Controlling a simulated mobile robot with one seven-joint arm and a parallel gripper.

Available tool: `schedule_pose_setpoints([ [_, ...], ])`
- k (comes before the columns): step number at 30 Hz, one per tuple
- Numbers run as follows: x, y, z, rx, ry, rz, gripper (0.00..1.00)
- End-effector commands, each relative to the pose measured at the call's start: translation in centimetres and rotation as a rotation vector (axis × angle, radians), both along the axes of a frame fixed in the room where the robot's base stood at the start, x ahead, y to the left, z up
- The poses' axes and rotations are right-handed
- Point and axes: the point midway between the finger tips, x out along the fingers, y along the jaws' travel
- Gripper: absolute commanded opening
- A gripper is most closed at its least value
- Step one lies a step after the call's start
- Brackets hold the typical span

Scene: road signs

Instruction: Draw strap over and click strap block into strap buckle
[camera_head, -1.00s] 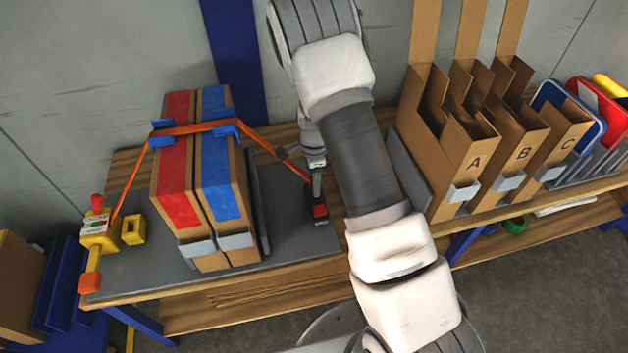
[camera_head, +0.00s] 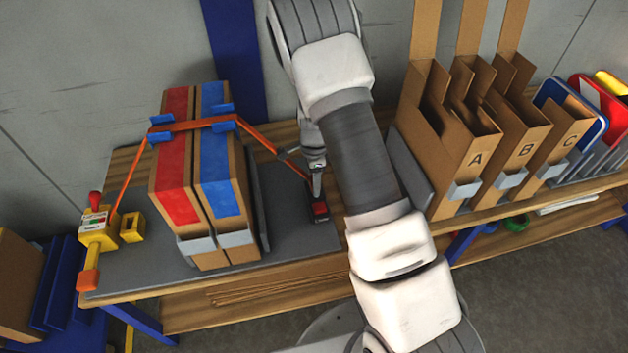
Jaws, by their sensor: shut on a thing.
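The orange strap (camera_head: 182,126) rises from a yellow strap unit (camera_head: 98,232) at the left. It crosses the tops of two upright cartons, one with red tape (camera_head: 177,186) and one with blue tape (camera_head: 216,142). It then slopes down to the right, past a small dark piece, to my gripper (camera_head: 317,192). My gripper points down and is shut on the strap block at the strap's end. The block is too small and covered to make out. A black-and-red piece, seemingly the strap buckle (camera_head: 320,209), is right at the fingertips. I cannot tell whether block and buckle are engaged.
Blue corner guards (camera_head: 221,110) sit under the strap on the cartons. A grey upright plate (camera_head: 258,205) stands right of them. Cardboard bins marked A, B and C (camera_head: 468,160) stand on the right. The grey mat (camera_head: 290,238) is clear in front of the buckle.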

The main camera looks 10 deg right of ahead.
Motion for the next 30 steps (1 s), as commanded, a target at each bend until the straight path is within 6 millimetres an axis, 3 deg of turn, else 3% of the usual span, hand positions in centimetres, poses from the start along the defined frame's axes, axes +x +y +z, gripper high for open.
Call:
schedule_pose_setpoints([
  [5, 0.0, 0.0, 0.0, 0.0, 0.0, 0.0, 0.19],
  [6, 0.0, 0.0, 0.0, 0.0, 0.0, 0.0, 0.6],
  [11, 0.0, 0.0, 0.0, 0.0, 0.0, 0.0, 0.89],
  [23, 0.0, 0.0, 0.7, 0.0, -0.001, 0.001, 0.9],
  [30, 0.1, 0.0, 5.5, 0.0, -0.004, 0.001, 0.9],
])
